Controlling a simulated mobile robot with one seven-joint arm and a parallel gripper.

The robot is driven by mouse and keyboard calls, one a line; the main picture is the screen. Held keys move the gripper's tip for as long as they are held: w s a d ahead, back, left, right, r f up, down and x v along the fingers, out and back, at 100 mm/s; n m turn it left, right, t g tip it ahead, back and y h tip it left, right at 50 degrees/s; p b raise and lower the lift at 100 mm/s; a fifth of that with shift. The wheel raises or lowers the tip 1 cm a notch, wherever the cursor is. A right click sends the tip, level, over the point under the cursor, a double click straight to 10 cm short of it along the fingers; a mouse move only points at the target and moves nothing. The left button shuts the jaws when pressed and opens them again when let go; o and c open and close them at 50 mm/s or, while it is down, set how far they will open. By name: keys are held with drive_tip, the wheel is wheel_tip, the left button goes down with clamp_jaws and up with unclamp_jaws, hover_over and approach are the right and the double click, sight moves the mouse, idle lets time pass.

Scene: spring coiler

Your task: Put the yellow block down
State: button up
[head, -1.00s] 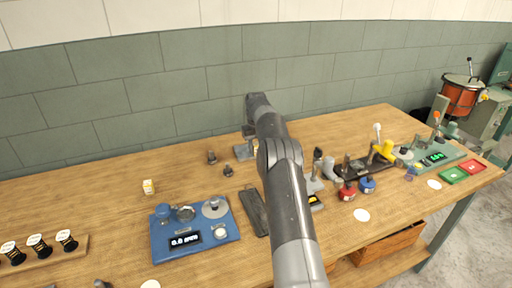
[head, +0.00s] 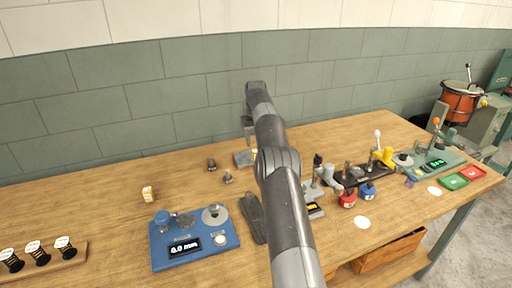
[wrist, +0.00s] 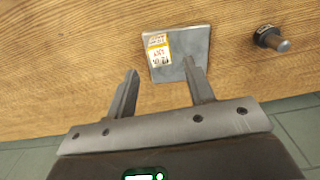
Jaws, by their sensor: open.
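In the wrist view, a small yellow block (wrist: 157,46) with a white printed label lies on a square grey metal plate (wrist: 196,45), near the plate's left side. My gripper (wrist: 160,67) is open, its two fingers apart. The block lies just beyond the fingertips, roughly between their lines, and neither finger visibly grips it. In the head view, the grey plate (head: 241,160) stands near the wall side of the table, left of my arm. My arm hides part of that spot, and the block is hard to make out there.
A second small yellow-and-white box (head: 148,194) stands left of the plate. Two dark metal pieces (head: 211,164) (head: 228,177) stand near the plate. A blue gauge station (head: 195,241) is in front. Bottles and presses crowd the right. Bare wood (head: 110,205) is free on the left.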

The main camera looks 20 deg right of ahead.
drive_tip(key=s+a+r, duration=0.2)
drive_tip(key=a+r, duration=0.2)
drive_tip(key=r, duration=0.5)
drive_tip(key=s+a+r+t, duration=0.1)
drive_tip(key=s+a+r, duration=0.4)
drive_tip(key=s+r, duration=0.3)
drive_tip(key=s+a+r+t, duration=0.2)
drive_tip(key=s+a+r, duration=0.35)
drive_tip(key=s, duration=0.45)
drive_tip(key=s+a+t, duration=0.1)
drive_tip(key=s+a, duration=0.2)
drive_tip(key=s, duration=1.2)
drive_tip(key=s+a+f, duration=0.1)
drive_tip(key=s+f, duration=0.3)
drive_tip(key=s, duration=0.5)
drive_tip(key=s+a+f+t, duration=0.1)
drive_tip(key=s+f, duration=0.4)
drive_tip(key=s, duration=0.3)
drive_tip(key=shift+s+a+f+t, duration=0.15)
drive_tip(key=shift+s+a+t, duration=0.15)
drive_tip(key=shift+s+a, duration=0.1)
drive_tip(key=shift+o, duration=0.5)
